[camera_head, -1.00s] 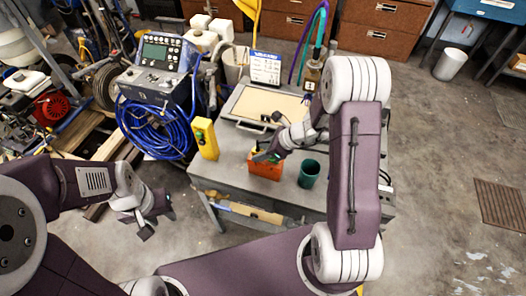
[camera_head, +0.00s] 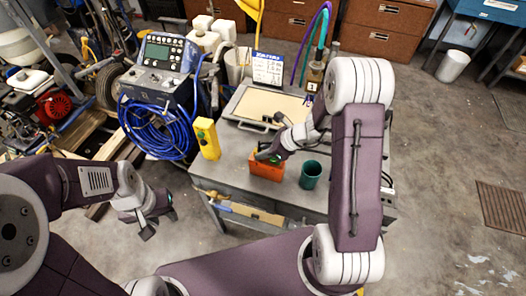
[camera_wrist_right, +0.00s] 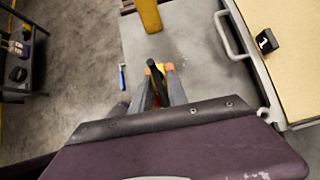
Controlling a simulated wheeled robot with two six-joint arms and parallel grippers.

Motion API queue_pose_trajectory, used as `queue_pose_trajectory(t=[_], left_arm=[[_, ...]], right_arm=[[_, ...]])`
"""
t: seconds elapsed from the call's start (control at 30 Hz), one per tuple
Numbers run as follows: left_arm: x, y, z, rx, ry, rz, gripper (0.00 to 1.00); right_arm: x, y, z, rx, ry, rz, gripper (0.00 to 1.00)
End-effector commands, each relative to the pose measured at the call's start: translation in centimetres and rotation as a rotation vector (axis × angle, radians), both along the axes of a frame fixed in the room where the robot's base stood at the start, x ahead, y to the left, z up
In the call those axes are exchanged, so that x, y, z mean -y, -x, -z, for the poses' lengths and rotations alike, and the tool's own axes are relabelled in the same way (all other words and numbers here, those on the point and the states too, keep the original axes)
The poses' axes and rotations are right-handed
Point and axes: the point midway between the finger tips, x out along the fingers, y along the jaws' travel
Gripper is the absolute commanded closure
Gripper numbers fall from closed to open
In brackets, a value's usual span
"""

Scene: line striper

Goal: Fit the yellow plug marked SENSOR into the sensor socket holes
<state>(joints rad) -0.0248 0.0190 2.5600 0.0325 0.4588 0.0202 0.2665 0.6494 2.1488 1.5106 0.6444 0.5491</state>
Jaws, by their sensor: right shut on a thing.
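My right gripper (camera_head: 264,157) is at the top of the orange box (camera_head: 266,172) on the grey table. In the right wrist view, my right gripper (camera_wrist_right: 159,82) is shut on a small yellow piece (camera_wrist_right: 160,68) with a black cable-like part, which appears to be the plug. Its SENSOR marking is not readable. Orange shows on both sides of the fingertips. I cannot tell how far the piece sits inside the box. My left gripper (camera_head: 160,224) is open and empty, left of the table. I cannot make out the sensor socket holes.
A yellow upright box (camera_head: 207,139) stands left of the orange box, and a green cup (camera_head: 311,174) right of it. A tan panel with a grey frame (camera_head: 268,104) lies behind. A control unit with coiled blue hose (camera_head: 153,128) stands at left.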

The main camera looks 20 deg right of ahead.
Motion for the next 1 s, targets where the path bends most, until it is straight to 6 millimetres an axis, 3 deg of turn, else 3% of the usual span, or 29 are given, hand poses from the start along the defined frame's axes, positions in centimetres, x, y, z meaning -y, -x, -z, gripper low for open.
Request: queue_pose_trajectory(t=[0.67,1.0], left_arm=[[0.0,0.0,-1.0,0.000,0.000,0.000,0.64],[0.0,0.0,-2.7,0.000,0.000,0.000,0.64]], right_arm=[[0.0,0.0,-1.3,0.000,0.000,0.000,1.00],[0.0,0.0,-3.3,0.000,0.000,0.000,1.00]])
